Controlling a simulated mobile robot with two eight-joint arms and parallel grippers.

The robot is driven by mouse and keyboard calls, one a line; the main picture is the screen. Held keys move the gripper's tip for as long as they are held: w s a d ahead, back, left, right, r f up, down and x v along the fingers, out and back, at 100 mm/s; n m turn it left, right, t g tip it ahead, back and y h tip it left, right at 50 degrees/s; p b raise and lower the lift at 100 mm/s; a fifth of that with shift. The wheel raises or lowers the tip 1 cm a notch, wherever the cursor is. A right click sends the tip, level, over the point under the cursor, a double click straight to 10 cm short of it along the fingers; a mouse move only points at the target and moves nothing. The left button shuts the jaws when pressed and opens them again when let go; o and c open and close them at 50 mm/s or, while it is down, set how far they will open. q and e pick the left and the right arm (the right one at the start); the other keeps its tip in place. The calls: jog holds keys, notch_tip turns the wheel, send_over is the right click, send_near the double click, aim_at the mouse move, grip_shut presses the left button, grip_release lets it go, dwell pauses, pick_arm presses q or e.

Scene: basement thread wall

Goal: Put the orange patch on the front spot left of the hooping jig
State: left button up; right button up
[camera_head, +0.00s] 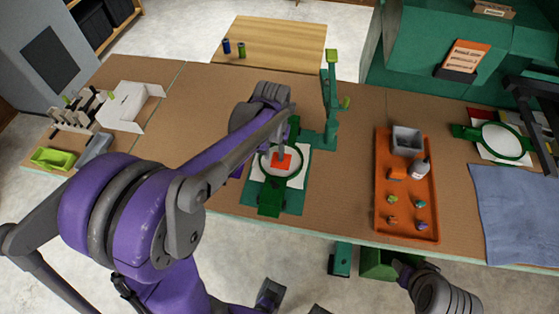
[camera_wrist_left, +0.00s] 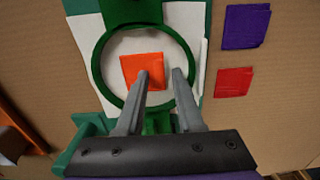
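The orange patch (camera_head: 281,161) lies on white cloth inside the round green hoop (camera_head: 262,174) on the hooping jig (camera_head: 270,197). In the left wrist view the orange patch (camera_wrist_left: 135,66) lies flat in the hoop (camera_wrist_left: 108,86). My left gripper (camera_head: 283,150) is over the hoop. Its two fingers (camera_wrist_left: 161,78) are apart with nothing held between them; one fingertip overlaps the patch's edge in the picture, and I cannot tell its height above it. A purple patch (camera_wrist_left: 246,26) and a red patch (camera_wrist_left: 233,82) lie beside the jig. My right gripper is unclear at the lower right.
A green post (camera_head: 331,95) stands behind the jig. An orange tray (camera_head: 408,222) with a grey bin, a bottle and small items is to the right. A second green hoop (camera_head: 503,157) and blue cloth (camera_head: 515,210) lie farther right. My left arm hides table left of the jig.

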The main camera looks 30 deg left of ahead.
aim_at(274, 158)
pick_arm(q)
grip_shut()
jog(key=shift+r, duration=0.15)
pick_arm(e)
jog(key=shift+r, duration=0.1)
pick_arm(q)
jog(key=shift+r+p, duration=1.5)
jog(key=shift+r, duration=0.95)
pick_arm(e)
jog(key=r, duration=0.1)
jog(key=w+r, duration=0.1)
jog(key=r, duration=0.1)
jog(key=shift+w+r, duration=0.15)
jog(key=shift+r, duration=0.15)
